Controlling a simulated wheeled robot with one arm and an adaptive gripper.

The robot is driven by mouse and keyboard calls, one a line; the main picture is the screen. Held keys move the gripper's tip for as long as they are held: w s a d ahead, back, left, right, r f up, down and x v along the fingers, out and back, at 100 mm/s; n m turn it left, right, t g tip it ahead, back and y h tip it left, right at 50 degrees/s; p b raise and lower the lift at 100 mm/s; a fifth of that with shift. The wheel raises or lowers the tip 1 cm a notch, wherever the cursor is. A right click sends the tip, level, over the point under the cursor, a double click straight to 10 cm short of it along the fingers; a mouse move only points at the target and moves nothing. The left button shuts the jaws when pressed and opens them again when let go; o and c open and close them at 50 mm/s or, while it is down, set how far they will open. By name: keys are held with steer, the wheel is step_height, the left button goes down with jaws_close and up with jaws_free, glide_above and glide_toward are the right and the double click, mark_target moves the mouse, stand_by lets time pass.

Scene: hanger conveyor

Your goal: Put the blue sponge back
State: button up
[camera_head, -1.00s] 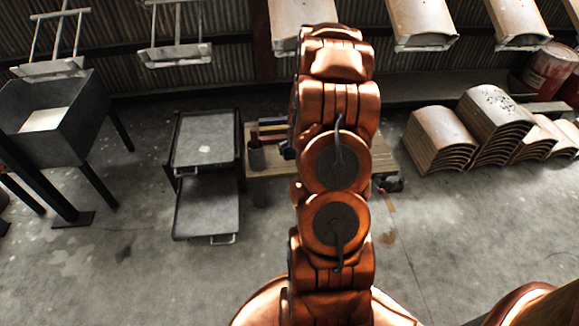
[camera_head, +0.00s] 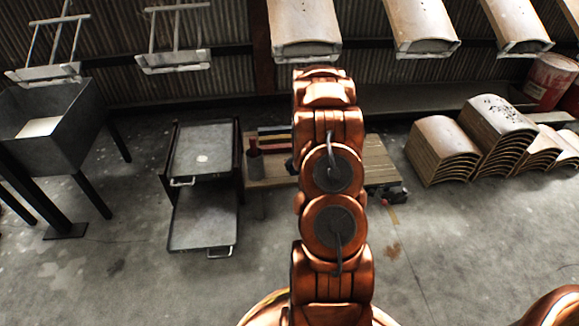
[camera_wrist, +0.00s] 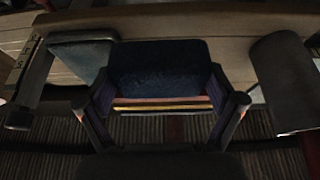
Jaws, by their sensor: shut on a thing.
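In the wrist view my gripper (camera_wrist: 162,88) is shut on a dark blue block, which I take to be the blue sponge (camera_wrist: 158,68). The sponge sits between the two fingers, its broad face toward the camera. Red and yellow stripes show just below it; I cannot tell whether they touch it. A wooden table (camera_wrist: 225,22) lies behind. In the head view my copper arm covers the gripper and the sponge, and part of the wooden table (camera_head: 375,160).
A cup (camera_head: 254,163) and colored strips (camera_head: 274,138) are on the table. A grey two-tier cart (camera_head: 203,221) stands left of it. Curved wooden panels (camera_head: 445,152) are stacked at right. Hangers (camera_head: 174,60) hang at the back. Open floor lies in front.

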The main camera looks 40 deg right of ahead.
steer(key=shift+w+d+f+b, duration=0.15)
steer(key=shift+w+b, duration=0.2)
steer(key=shift+w, duration=1.2)
steer(key=shift+w+d+f+b, duration=0.15)
steer(key=shift+w+b, duration=0.15)
steer(key=shift+w, duration=1.25)
steer(key=shift+w+a+f+b, duration=0.1)
steer(key=shift+f+b, duration=0.7)
steer(key=shift+f, duration=0.95)
steer(key=o, duration=0.7)
steer(key=shift+f, duration=0.1)
